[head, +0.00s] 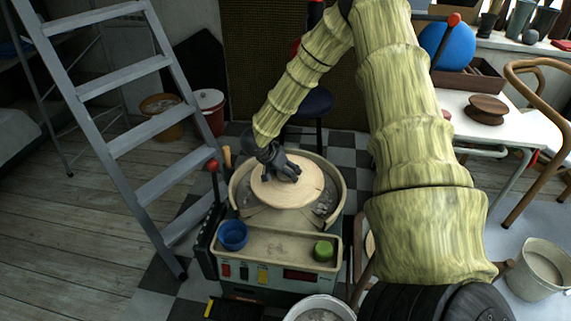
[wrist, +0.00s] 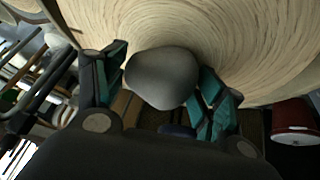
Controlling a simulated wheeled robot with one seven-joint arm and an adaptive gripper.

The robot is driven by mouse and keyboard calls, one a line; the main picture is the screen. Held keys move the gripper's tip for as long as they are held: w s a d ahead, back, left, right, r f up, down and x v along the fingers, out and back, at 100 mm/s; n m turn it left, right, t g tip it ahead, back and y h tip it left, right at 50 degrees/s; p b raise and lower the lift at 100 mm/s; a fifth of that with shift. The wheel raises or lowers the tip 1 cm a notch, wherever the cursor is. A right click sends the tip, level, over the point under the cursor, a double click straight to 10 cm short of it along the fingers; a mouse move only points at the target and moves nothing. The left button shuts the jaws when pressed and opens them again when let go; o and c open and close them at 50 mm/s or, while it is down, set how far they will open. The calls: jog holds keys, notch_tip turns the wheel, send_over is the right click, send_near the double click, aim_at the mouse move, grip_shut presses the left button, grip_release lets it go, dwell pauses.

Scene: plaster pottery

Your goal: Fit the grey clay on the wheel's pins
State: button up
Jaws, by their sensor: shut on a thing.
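The potter's wheel stands in the middle of the head view, with a round pale wooden wheel head (head: 305,190) inside a beige splash basin (head: 341,190). My gripper (head: 285,172) is low over the left and middle part of this disc. In the wrist view the grey clay (wrist: 162,78), a smooth rounded lump, sits between the two teal-padded fingers, and my gripper is shut on it. The wooden disc (wrist: 245,40) fills the top of the wrist view, close to the clay. I cannot tell whether they touch. My gripper hides the clay in the head view. I see no pins.
A blue cup (head: 233,235) and a green round item (head: 323,250) stand on the wheel's front tray. A grey stepladder (head: 140,135) is close on the left. A white bucket (head: 320,308) is in front. A white table (head: 465,103) is at right.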

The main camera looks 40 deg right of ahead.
jog(key=shift+r, duration=0.1)
jog(key=o, duration=1.9)
jog(key=v, duration=1.2)
